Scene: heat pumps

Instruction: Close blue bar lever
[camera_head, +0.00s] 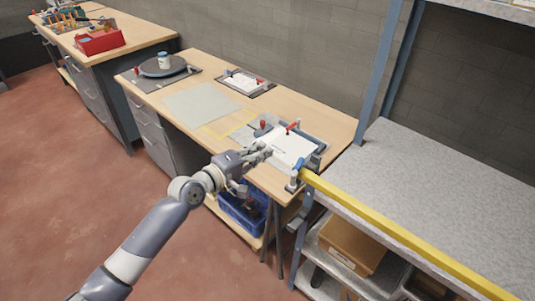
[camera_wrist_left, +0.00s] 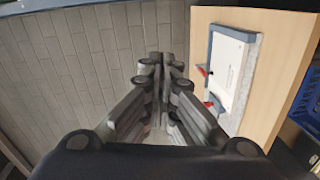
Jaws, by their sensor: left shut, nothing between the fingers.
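A small blue lever (camera_head: 298,166) sits at the near right corner of a fixture on the wooden table; its exact angle is too small to read. The fixture holds a white panel (camera_head: 288,148), which also shows in the left wrist view (camera_wrist_left: 228,68). Red levers stand at the fixture's far side, one at the left (camera_head: 263,125) and one near the back corner (camera_head: 292,127). My left gripper (camera_head: 266,149) is shut and empty, over or beside the panel's left edge, left of the blue lever. In the wrist view its fingers (camera_wrist_left: 165,62) meet. My right gripper is not visible.
A yellow-edged grey shelf (camera_head: 440,175) stands close to the right of the fixture. A second fixture (camera_head: 245,83) and a round turntable (camera_head: 163,67) are farther back on the table. A blue crate (camera_head: 240,217) sits below. A grey mat (camera_head: 201,102) lies bare.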

